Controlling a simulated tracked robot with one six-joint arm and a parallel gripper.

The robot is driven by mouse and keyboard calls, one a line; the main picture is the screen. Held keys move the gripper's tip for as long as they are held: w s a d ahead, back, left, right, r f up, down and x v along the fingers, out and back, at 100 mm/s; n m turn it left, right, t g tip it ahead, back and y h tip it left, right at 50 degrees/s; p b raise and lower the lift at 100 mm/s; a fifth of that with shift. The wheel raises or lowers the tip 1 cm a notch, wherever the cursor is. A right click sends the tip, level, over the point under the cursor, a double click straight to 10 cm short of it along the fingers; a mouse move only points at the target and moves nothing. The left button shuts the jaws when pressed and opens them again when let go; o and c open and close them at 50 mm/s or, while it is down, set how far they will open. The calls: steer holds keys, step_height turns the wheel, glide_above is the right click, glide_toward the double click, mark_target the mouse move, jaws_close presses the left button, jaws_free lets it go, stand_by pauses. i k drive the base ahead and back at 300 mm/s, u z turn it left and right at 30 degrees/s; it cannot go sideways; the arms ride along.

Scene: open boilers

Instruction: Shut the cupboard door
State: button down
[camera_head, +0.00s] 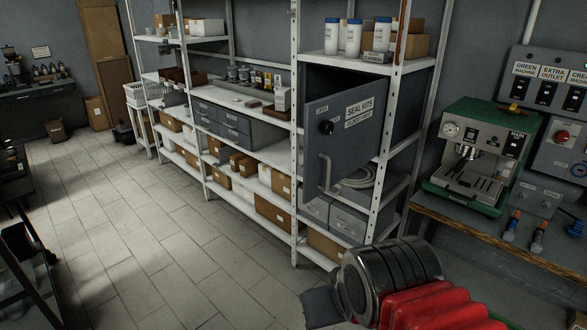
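The cupboard is a dark grey box on the white shelf rack, and its inside (335,80) shows dark above the door. Its grey door (345,143) stands open, swung out toward me, with its free edge at the left. The door bears a "SEAL KITS" label, a round black knob (326,127) and a pale bar handle (325,172) low down. My gripper (320,308) is at the bottom of the view, below the door and apart from it. Only a dark end piece shows, beside my black wrist and red sleeve; its fingers cannot be made out clearly.
White rack uprights (294,150) stand left of the door. Shelves hold cardboard boxes (273,210), grey drawers (222,122) and white bottles (353,38). A green coffee machine (478,155) stands on a bench (470,232) at right.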

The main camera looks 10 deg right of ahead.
mark_target(357, 114)
steer(key=u, duration=0.35)
steer(key=i, duration=1)
steer(key=u, duration=0.05)
